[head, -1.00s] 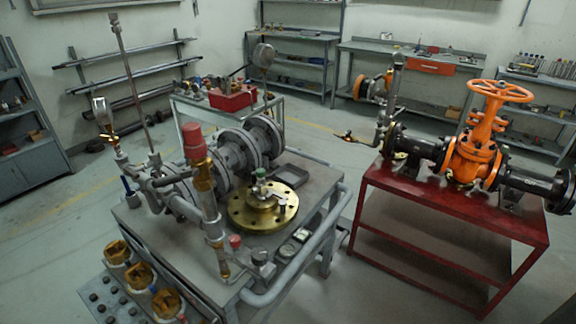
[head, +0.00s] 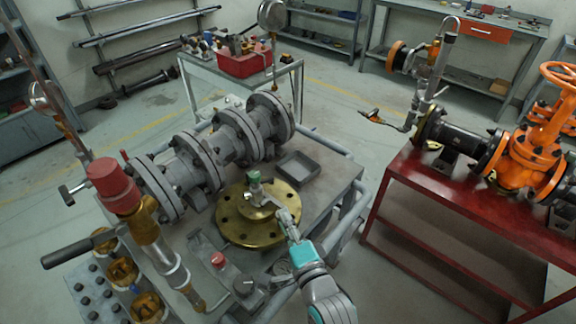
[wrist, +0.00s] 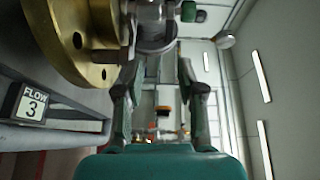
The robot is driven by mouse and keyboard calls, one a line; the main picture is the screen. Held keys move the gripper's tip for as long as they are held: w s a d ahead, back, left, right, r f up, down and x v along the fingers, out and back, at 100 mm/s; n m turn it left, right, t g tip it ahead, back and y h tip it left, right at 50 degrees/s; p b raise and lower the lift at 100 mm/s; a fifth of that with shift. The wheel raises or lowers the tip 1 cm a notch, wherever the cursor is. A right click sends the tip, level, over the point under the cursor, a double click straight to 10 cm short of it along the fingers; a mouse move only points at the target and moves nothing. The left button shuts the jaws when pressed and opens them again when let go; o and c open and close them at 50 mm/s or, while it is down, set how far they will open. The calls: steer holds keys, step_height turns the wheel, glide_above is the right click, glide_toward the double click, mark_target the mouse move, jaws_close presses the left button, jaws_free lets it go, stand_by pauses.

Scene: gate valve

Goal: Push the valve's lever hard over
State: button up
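A round brass flange (head: 240,232) lies on the grey bench, with a small grey metal fitting (head: 262,197) and a green knob (head: 254,178) on top. My gripper (head: 288,220) reaches in from the lower right, over the flange's right edge. In the wrist view its two fingers (wrist: 158,95) are apart with nothing clamped between them. The brass flange (wrist: 75,40), the grey fitting (wrist: 155,30) and the green knob (wrist: 188,12) lie just beyond the fingertips; contact cannot be told. A lever with a black grip (head: 78,249) sticks out left by the red-capped brass valve (head: 145,215).
Grey flanged pipe (head: 205,160) and a small dark tray (head: 297,170) stand behind the flange. A red-topped fitting (head: 219,260) is left of my arm. A red table (head: 440,225) with an orange valve (head: 535,155) stands right, across a floor gap.

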mark_target(270, 181)
steer(key=w, duration=0.1)
steer(key=w+r, duration=0.1)
steer(key=w, duration=0.1)
steer(key=shift+a+r+m, duration=0.25)
steer(key=shift+a+m, duration=0.05)
steer(key=shift+a, duration=0.05)
steer(key=x, duration=1)
steer(key=shift+w+a, duration=0.1)
steer(key=shift+w, duration=0.1)
jaws_close()
